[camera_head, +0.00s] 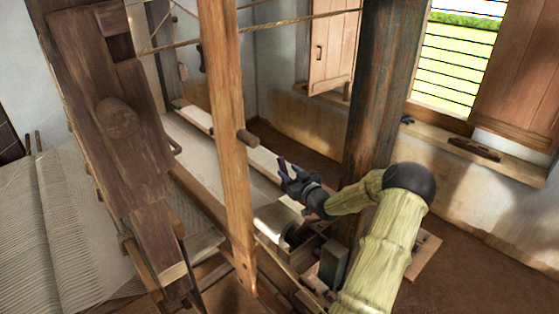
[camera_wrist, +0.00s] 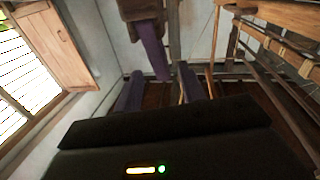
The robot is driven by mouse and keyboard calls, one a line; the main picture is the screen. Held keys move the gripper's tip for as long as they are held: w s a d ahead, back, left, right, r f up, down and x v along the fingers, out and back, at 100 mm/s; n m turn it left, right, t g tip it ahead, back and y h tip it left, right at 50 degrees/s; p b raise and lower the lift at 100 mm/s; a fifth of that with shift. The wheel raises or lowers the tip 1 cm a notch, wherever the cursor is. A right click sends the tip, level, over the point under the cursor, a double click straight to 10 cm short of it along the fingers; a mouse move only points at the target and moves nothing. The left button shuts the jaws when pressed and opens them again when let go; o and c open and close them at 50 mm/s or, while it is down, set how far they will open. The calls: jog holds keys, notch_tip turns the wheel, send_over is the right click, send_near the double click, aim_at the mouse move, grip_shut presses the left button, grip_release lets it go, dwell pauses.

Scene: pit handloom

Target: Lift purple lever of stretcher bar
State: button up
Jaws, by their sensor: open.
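In the wrist view, the purple lever (camera_wrist: 152,50) hangs from a dark brown block (camera_wrist: 140,10) at the top, its free end pointing down in the picture. My gripper (camera_wrist: 160,69) has two dark purple fingers, one on each side below the lever. The fingers are apart, and the lever's free end shows between their tips. I cannot tell the depth between them or whether anything touches. In the head view, my gripper (camera_head: 288,174) is right of the upright wooden post, over the loom's right side. The lever is too small there to tell from the fingers.
A thick dark pillar (camera_head: 375,90) stands behind my arm. White cloth (camera_head: 60,220) lies at left. A metal roller (camera_head: 275,222) and wooden parts lie below my gripper. A rope crosses above.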

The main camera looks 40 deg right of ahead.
jog(key=w, duration=0.2)
jog(key=w+p, duration=0.1)
jog(key=w, duration=0.1)
jog(key=w+p, duration=0.1)
jog(key=w, duration=0.2)
jog(key=shift+d, duration=0.3)
jog(key=shift+s, duration=0.1)
grip_shut()
